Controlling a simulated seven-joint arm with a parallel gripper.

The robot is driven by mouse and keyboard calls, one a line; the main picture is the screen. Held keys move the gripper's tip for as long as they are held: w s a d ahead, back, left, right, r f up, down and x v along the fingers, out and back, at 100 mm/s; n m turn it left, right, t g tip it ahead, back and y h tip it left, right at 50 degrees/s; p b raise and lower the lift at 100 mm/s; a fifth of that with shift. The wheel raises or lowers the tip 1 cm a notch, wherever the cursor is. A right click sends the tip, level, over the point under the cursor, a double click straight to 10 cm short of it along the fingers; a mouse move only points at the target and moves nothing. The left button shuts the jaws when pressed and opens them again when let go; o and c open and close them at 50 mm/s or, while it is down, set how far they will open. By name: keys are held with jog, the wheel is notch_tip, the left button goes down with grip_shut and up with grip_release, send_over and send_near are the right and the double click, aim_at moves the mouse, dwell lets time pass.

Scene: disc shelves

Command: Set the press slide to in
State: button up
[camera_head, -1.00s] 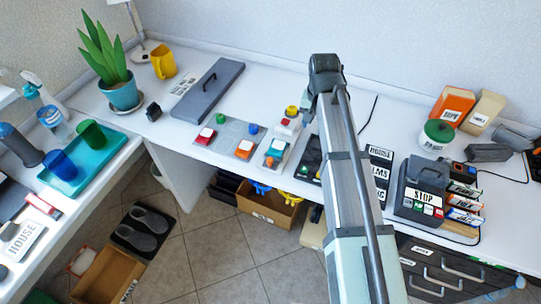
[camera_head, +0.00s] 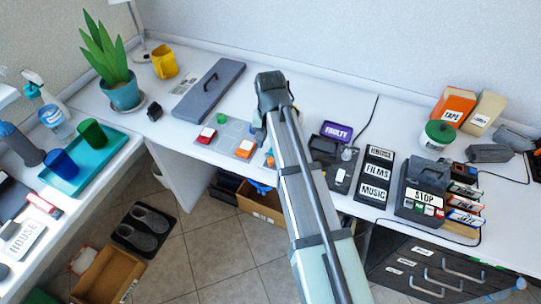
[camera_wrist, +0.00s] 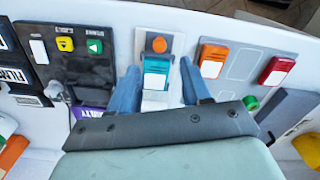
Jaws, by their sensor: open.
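In the wrist view, a teal sliding block (camera_wrist: 156,72) with a white label sits on a narrow pale base (camera_wrist: 153,102), with a round orange knob (camera_wrist: 159,45) at one end; this appears to be the press slide. My gripper (camera_wrist: 158,68) is open, with one blue finger on each side of the block. I cannot tell whether the fingers touch it. In the head view, my wrist and arm hide most of this unit; only an orange bit (camera_head: 269,160) shows by the table's front edge.
A grey plate with a red-topped block (camera_head: 206,135) and an orange block (camera_head: 244,149) lies beside it. A dark device (camera_head: 341,165) stands on the other side, near a purple FAULTY box (camera_head: 336,131) and a label rack (camera_head: 374,174). A grey lidded case (camera_head: 208,90) lies behind.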

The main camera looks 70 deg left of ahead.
aim_at(270, 159)
jog(key=shift+f, duration=3.85)
grip_shut()
